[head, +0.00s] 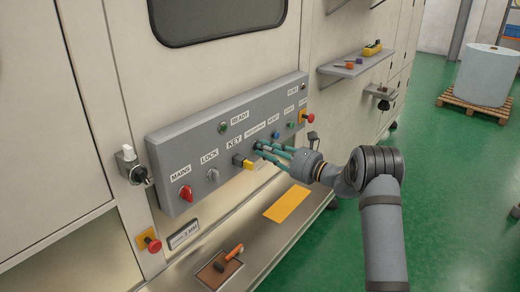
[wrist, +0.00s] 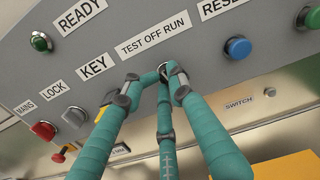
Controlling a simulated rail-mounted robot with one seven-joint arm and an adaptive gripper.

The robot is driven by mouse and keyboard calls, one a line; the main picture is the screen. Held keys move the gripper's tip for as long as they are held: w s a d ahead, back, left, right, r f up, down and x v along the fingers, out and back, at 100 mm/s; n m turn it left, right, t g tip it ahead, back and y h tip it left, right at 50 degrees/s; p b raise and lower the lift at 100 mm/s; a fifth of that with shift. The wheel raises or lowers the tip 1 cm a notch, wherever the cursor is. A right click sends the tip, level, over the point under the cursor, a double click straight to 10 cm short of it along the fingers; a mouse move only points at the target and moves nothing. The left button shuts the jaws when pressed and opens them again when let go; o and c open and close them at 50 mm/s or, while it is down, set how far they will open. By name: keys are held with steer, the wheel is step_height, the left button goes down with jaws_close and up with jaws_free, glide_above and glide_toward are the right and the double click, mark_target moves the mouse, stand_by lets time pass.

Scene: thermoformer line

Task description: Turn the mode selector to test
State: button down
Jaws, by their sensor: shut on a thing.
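The mode selector is the knob under the label "TEST OFF RUN" (wrist: 155,35) on the grey control panel (head: 165,158). My gripper (wrist: 165,76) has its teal fingers closed around the knob, directly below that label. The fingertips hide nearly all of the knob, so I cannot tell which way it points. In the head view, my gripper (head: 261,147) reaches the panel from the right, between the key switch (head: 238,160) and the blue reset button (head: 276,134).
Left of my fingers are the grey lock knob (wrist: 74,117) and the red mains switch (wrist: 43,131). The blue reset button (wrist: 238,48) is close on the right. A ledge with a yellow sheet (head: 288,203) and an orange-handled tool (head: 234,253) lies below the panel.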

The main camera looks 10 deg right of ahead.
steer(key=shift+f+n+b, duration=0.8)
steer(key=shift+f+b, duration=0.05)
steer(key=shift+b, duration=0.65)
steer(key=shift+a+r+n+b, duration=0.1)
steer(key=shift+n+b, duration=0.3)
steer(key=shift+b, duration=0.1)
steer(key=shift+f+n+b, duration=0.3)
steer(key=shift+n+b, duration=0.8)
steer(key=shift+b, duration=1.2)
steer(key=shift+r+n+b, duration=0.1)
steer(key=shift+n+b, duration=0.2)
steer(key=shift+b, duration=0.15)
steer(key=shift+f+n+b, duration=0.3)
steer(key=shift+n+b, duration=0.3)
steer(key=shift+b, duration=0.85)
steer(key=c, duration=2)
jaws_free()
steer(key=shift+a+r, duration=0.1)
steer(key=shift+r, duration=0.05)
steer(key=shift+o, duration=1.4)
steer(key=shift+w+f, duration=0.4)
steer(key=shift+w, duration=0.2)
steer(key=o, duration=0.4)
steer(key=shift+s+r, duration=0.25)
steer(key=shift+r, duration=0.15)
steer(key=shift+c, duration=0.2)
steer(key=shift+w, duration=0.15)
